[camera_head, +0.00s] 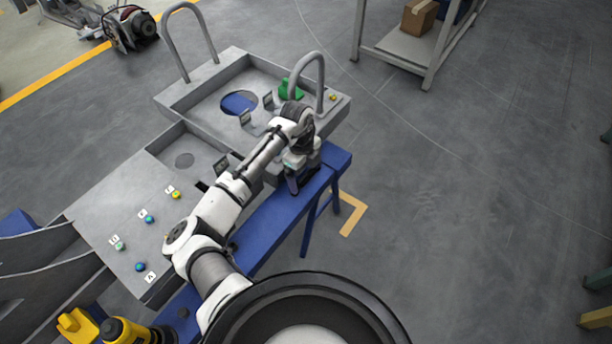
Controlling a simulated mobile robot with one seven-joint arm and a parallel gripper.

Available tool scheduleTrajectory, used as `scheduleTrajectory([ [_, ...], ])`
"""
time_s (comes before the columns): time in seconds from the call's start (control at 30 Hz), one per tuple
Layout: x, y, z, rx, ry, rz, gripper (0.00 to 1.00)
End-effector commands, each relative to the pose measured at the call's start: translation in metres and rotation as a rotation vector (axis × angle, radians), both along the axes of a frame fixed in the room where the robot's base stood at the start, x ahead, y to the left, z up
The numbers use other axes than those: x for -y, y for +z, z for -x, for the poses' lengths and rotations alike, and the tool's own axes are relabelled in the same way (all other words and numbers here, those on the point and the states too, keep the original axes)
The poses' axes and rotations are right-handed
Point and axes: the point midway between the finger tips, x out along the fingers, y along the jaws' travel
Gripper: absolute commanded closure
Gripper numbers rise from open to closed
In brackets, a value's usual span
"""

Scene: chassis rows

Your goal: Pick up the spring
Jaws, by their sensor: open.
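I cannot pick out a spring in the head view. My gripper (293,184) points down at the end of my white and black arm, over the right end of the blue bench (262,228), close to the grey workstation's edge. Its jaws are open. My arm hides part of the workstation and bench, and I cannot tell whether anything is between the fingers.
The grey workstation (108,208) has several small coloured knobs and two recessed trays. The far tray (185,97) has tall hoop handles, a blue piece (238,103) and a green object (290,89). A yellow tool (122,331) lies lower left.

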Motion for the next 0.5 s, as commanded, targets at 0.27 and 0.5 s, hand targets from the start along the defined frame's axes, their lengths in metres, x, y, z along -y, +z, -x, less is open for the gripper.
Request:
scheduleTrajectory([
  [0.27, 0.0, -0.0002, -0.0001, 0.0, 0.0, 0.0, 0.19],
  [0.5, 0.0, 0.0, -0.0002, 0.001, 0.0, -0.001, 0.5],
])
